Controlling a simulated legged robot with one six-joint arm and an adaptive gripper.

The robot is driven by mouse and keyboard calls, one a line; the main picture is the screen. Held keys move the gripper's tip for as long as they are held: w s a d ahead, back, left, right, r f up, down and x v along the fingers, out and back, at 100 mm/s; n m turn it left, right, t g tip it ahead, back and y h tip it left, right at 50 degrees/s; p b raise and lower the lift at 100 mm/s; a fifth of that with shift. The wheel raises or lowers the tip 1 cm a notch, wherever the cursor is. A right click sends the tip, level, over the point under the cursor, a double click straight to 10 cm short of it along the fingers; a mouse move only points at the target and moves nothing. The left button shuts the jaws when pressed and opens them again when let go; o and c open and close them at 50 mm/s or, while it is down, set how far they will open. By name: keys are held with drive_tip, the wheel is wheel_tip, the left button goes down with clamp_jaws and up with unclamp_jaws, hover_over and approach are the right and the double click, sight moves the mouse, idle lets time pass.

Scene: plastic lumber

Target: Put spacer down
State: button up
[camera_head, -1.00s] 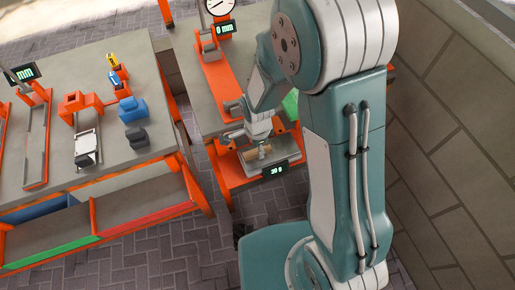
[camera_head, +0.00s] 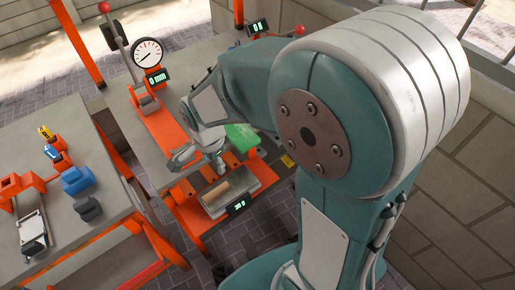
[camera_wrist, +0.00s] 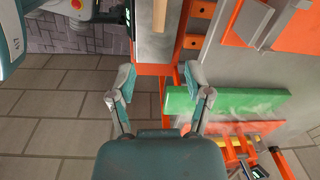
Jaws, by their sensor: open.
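A tan block (camera_head: 213,193), which looks like the spacer, lies in the grey tray (camera_head: 246,195) of a scale with a lit display. In the wrist view the block (camera_wrist: 160,14) shows at the top edge, partly cut off by the frame. My gripper (camera_head: 221,171) is just above and behind the tray in the head view, apart from the block. In the wrist view my gripper (camera_wrist: 158,77) has its fingers spread wide with nothing between them.
A green block (camera_head: 242,137) sits on the bench beside my gripper. A dial gauge (camera_head: 148,53) stands at the bench's back. A second bench at left holds a blue block (camera_head: 77,180) and a dark block (camera_head: 88,209). A stone wall (camera_head: 455,190) is at right.

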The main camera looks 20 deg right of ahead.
drive_tip(key=s+d+r+n+t, duration=0.2)
drive_tip(key=s+d+r+n, duration=0.2)
drive_tip(key=s+r+n, duration=0.2)
drive_tip(key=s+d+r+n+t, duration=0.3)
drive_tip(key=s+d+r+n, duration=0.2)
drive_tip(key=r, duration=0.5)
drive_tip(key=shift+s+d+n, duration=0.25)
drive_tip(key=shift+s+n, duration=0.35)
drive_tip(key=shift+n, duration=0.4)
